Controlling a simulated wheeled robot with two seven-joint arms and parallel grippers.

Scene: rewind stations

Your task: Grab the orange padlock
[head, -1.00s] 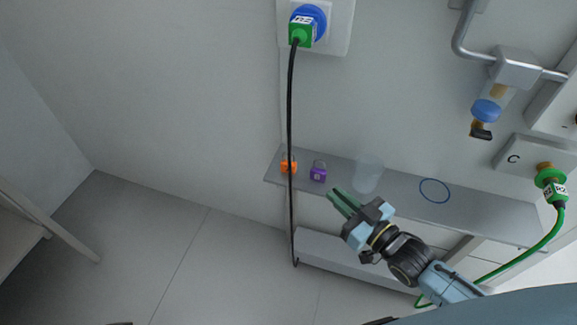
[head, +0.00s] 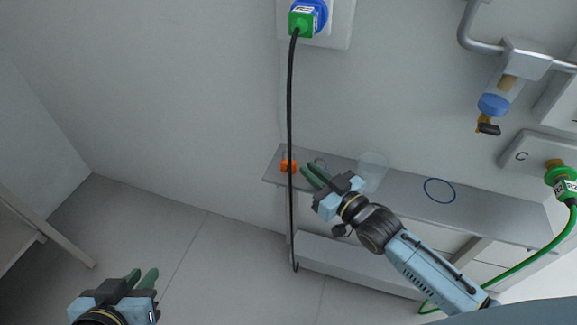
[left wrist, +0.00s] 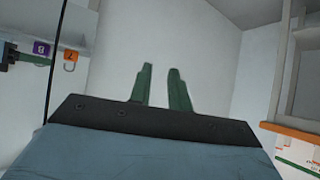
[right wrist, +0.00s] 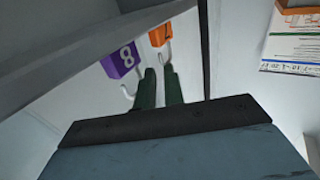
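The orange padlock (head: 287,166) stands near the left end of the grey shelf, partly behind the black cable. It shows left of the fingers in the left wrist view (left wrist: 71,56) and just beyond the fingertips in the right wrist view (right wrist: 160,36). The purple padlock (right wrist: 120,61) is beside it; my right gripper hides most of it in the head view. My right gripper (head: 308,169) is open and empty, close to both padlocks with its fingers pointing toward the orange one. My left gripper (head: 143,275) is open and empty, low at the left, far from the shelf.
The black cable (head: 290,120) hangs from the green plug (head: 301,22) in front of the shelf (head: 405,190). A clear cup (head: 372,171) and a blue ring (head: 439,190) are on the shelf to the right. A green cable (head: 530,249) hangs at the right. The left floor is clear.

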